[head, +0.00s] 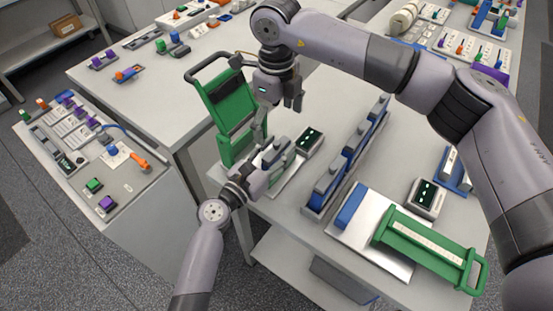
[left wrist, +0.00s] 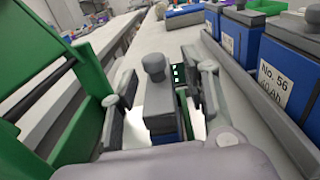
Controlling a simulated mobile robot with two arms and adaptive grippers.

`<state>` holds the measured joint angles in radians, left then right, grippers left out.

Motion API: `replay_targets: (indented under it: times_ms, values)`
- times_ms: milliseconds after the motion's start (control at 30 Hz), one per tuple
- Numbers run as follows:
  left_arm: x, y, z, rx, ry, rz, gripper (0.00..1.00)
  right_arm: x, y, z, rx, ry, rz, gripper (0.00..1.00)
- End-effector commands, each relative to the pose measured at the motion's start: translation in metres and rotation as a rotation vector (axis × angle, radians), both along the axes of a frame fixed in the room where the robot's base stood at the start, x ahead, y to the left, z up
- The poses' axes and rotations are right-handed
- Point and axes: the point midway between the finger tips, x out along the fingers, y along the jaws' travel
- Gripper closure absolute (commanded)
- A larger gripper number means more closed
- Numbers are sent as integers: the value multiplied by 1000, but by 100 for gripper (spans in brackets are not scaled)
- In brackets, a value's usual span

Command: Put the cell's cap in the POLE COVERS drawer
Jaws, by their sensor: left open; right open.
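A cell with a grey cap (left wrist: 158,98) and a round knob on top stands in the left wrist view, with a little blue showing below the cap. In the head view the cap (head: 275,150) is partly hidden by my left gripper (head: 263,163). The left fingers (left wrist: 165,105) are open, one on each side of the cap; I cannot tell whether they touch it. My right gripper (head: 280,106) is open and empty, above and behind the left one. No POLE COVERS lettering is readable, so I cannot identify that drawer.
A green hinged frame (head: 227,106) stands close left of the cell. A small display box (head: 309,142) is just right of it. A green handled piece (head: 427,246) lies at the front right. A side bench (head: 125,205) is at left.

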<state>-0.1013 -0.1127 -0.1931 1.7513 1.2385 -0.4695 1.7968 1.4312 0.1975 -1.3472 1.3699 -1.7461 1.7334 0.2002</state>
Motion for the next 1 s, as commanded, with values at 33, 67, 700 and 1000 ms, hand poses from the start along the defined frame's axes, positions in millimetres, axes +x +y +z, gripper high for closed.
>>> replay_targets:
  times_ms: [33,67,700,1000]
  values:
    - [0,0,0,0,0,0,57,0,0,0,0,0,0,7]
    - [0,0,0,0,0,0,57,0,0,0,0,0,0,7]
    - [0,0,0,0,0,0,98,0,0,0,0,0,0,7]
    - [0,0,0,0,0,0,100,0,0,0,0,0,0,7]
